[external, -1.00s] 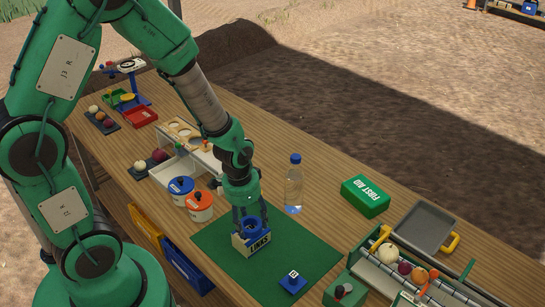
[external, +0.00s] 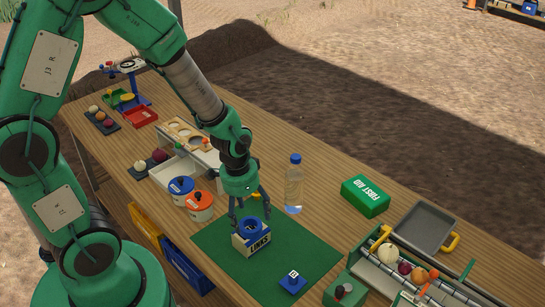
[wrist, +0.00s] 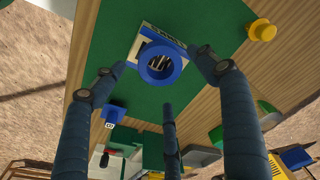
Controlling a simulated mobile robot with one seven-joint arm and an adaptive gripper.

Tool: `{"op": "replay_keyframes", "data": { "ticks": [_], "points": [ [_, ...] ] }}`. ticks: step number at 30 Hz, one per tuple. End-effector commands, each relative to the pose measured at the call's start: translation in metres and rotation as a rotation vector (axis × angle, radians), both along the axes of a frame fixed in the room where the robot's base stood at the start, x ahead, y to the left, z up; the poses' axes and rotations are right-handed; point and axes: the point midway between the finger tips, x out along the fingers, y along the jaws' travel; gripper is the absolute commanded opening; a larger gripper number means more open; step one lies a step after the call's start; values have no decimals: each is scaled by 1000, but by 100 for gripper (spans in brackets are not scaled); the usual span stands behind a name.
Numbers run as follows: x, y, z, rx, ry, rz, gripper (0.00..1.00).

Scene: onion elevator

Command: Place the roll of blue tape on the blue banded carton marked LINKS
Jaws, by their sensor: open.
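The roll of blue tape (external: 250,225) rests on top of the carton marked LINKS (external: 258,244), a pale box with a blue band standing on the green mat (external: 213,237). In the wrist view the blue tape (wrist: 161,63) lies flat on the carton (wrist: 141,48), its hole facing up, with part of the carton showing beyond it. My gripper (external: 249,212) is open just above the tape, its fingers spread around it. The wrist view shows my gripper (wrist: 163,77) with its fingers apart from the tape.
A water bottle (external: 294,186) stands right of my gripper. Lidded tubs, one blue (external: 181,188) and one orange (external: 200,206), stand to its left. A small blue block (external: 292,282) sits on the mat's front. A green first aid box (external: 365,196) lies farther right.

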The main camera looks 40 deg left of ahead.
Motion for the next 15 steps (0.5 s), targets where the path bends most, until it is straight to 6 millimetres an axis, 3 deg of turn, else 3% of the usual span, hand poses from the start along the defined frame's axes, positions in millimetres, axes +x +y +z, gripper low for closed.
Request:
{"op": "replay_keyframes", "data": {
  "ticks": [6, 15],
  "points": [
    [-4, 2, 40, 0, -3, -1, 73],
    [-8, 3, 77, 0, -1, 1, 73]
  ]
}}
